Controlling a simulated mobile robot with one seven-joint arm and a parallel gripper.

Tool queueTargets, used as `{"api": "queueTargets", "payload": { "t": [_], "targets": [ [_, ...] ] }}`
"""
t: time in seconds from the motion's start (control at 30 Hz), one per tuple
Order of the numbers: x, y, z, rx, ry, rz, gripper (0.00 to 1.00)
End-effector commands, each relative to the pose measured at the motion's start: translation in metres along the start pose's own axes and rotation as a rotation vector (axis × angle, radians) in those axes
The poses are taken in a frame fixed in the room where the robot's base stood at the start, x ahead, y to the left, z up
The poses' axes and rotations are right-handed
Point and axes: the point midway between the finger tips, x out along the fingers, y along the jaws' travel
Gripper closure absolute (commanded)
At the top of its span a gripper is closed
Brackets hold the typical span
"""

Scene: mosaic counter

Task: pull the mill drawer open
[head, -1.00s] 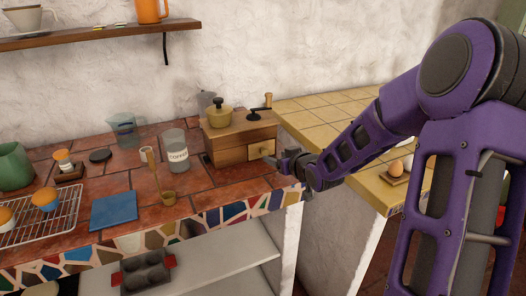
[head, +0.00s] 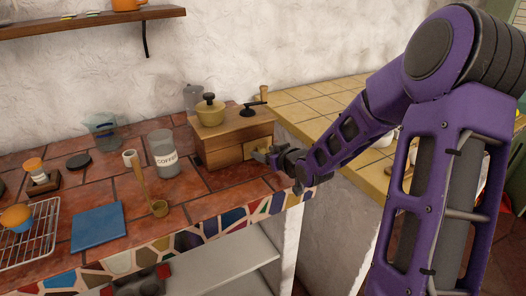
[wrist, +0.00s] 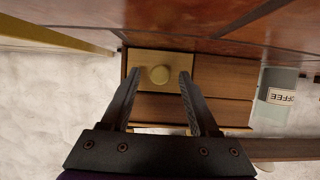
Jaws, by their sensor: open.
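The mill is a wooden box (head: 225,137) with a dark crank on top, on the tiled counter. The drawer front looks shut against the box. My gripper (wrist: 160,77) is open, its two fingers on either side of the knob with gaps between.

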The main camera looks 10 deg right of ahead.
Motion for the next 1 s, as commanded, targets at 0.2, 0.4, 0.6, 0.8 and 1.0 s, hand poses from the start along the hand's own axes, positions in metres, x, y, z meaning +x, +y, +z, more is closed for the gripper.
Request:
{"api": "queueTargets", "payload": {
  "t": [0.2,0.4,0.6,0.8,1.0],
  "targets": [
    [-0.0001,0.0,0.0003,0.0,0.0,0.0,0.39],
    [-0.0001,0.0,0.0003,0.0,0.0,0.0,0.66],
    [0.0,0.0,0.0002,0.0,0.0,0.0,1.0],
    [0.0,0.0,0.0001,0.0,0.0,0.0,1.0],
    [0.0,0.0,0.0,0.0,0.0,0.0,1.0]
  ]
}}
